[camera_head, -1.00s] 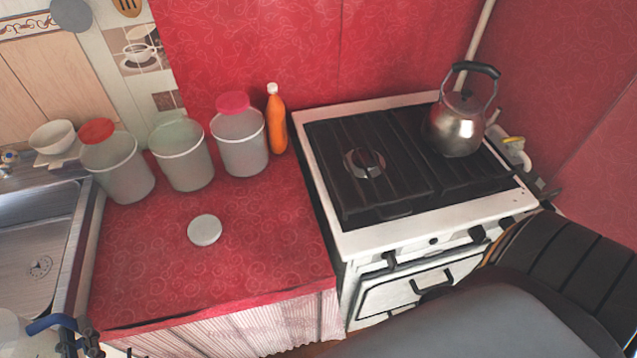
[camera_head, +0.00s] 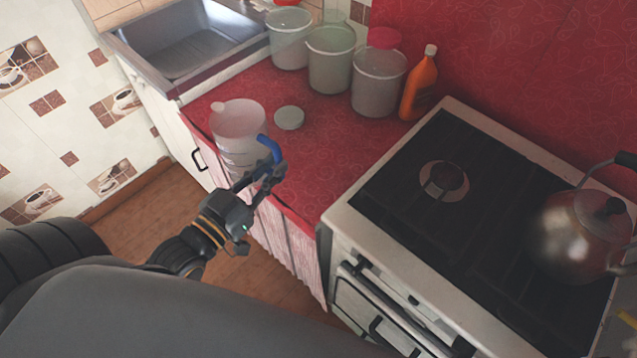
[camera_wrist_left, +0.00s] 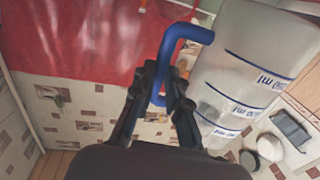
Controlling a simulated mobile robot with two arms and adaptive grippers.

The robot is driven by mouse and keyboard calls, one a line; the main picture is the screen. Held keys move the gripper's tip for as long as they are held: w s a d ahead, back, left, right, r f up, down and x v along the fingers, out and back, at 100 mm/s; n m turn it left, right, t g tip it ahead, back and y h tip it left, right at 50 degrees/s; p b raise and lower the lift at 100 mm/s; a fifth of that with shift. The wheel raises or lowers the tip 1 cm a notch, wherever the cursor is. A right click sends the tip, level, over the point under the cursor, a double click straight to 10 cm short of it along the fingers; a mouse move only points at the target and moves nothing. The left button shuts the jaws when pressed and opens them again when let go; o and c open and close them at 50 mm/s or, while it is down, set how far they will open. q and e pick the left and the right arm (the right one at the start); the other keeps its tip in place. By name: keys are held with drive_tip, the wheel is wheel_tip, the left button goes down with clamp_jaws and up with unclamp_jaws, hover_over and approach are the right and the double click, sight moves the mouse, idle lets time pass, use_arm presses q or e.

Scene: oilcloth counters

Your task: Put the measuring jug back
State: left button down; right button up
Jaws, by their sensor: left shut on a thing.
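The measuring jug (camera_head: 238,128) is translucent white with a blue handle (camera_head: 268,148). In the head view it is at the front edge of the red counter (camera_head: 310,165); I cannot tell whether it touches the counter. My left gripper (camera_head: 270,172) is shut on the blue handle. In the left wrist view the fingers (camera_wrist_left: 163,85) close around the handle, and the jug body (camera_wrist_left: 245,70) with blue markings is to the right. My right gripper is not in view.
A round white lid (camera_head: 289,118) lies on the counter. Several lidded containers (camera_head: 330,62) and an orange bottle (camera_head: 418,88) stand at the back. A stove (camera_head: 410,190) with a kettle (camera_head: 580,235) is on the right, and a sink (camera_head: 190,45) is at the upper left.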

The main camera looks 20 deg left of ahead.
sight(262, 158)
use_arm(q)
drive_tip(key=w+a+h+b, duration=0.1)
drive_tip(key=w+a+m+h+b, duration=0.1)
drive_tip(key=a, duration=0.1)
drive_tip(key=shift+f+g, duration=0.2)
drive_tip(key=shift+g, duration=0.1)
drive_tip(key=shift+m, duration=0.3)
drive_tip(key=w+d+f, duration=0.3)
drive_tip(key=f, duration=0.1)
drive_tip(key=w+d+f+p, duration=0.1)
drive_tip(key=w+d+f, duration=0.2)
drive_tip(key=d+f, duration=0.1)
drive_tip(key=w+d+f, duration=0.3)
drive_tip(key=f, duration=0.2)
drive_tip(key=shift+w+d, duration=0.15)
drive_tip(key=shift+d, duration=0.15)
drive_tip(key=shift+r, duration=0.1)
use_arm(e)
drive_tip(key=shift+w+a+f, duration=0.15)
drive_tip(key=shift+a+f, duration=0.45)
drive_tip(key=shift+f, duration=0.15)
